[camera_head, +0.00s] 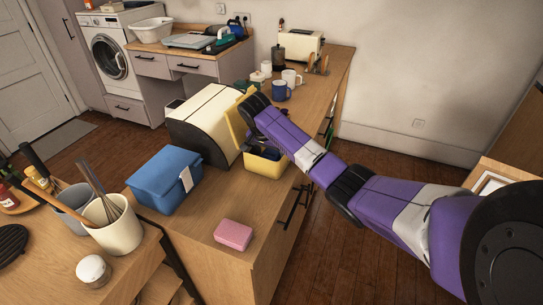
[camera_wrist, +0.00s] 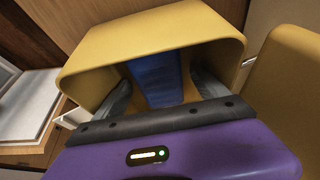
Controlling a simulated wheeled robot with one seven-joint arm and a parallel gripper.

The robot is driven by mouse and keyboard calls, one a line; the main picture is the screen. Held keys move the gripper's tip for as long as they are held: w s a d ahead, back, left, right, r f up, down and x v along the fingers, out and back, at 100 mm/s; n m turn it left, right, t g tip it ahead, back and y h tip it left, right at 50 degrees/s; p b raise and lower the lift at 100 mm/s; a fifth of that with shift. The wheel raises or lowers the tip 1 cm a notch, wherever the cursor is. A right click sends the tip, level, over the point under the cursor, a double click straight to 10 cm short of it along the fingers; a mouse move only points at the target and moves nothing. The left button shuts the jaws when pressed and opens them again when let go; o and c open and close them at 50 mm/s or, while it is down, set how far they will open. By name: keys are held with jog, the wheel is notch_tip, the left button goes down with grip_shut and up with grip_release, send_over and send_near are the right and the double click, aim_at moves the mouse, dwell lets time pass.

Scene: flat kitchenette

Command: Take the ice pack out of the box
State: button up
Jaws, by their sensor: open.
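A yellow box (camera_head: 266,166) stands on the wooden counter, with its yellow lid (camera_head: 237,122) raised on the left side. In the wrist view the open mouth of the box (camera_wrist: 150,42) faces me, and the lid (camera_wrist: 285,95) shows at the right. The blue ice pack (camera_wrist: 156,78) stands inside the box. My gripper (camera_wrist: 163,88) is open, with its fingers inside the box mouth, one on each side of the ice pack. Whether the fingers touch it I cannot tell. In the head view my arm hides the fingers.
A cream bread bin (camera_head: 205,120) stands close to the box on the left. A closed blue box (camera_head: 165,182) and a pink block (camera_head: 233,235) are nearer on the counter. Mugs (camera_head: 281,90) stand behind. Bare counter lies between the pink block and the yellow box.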

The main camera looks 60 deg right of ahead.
jog(key=c, duration=1.8)
jog(key=shift+r, duration=0.1)
grip_shut()
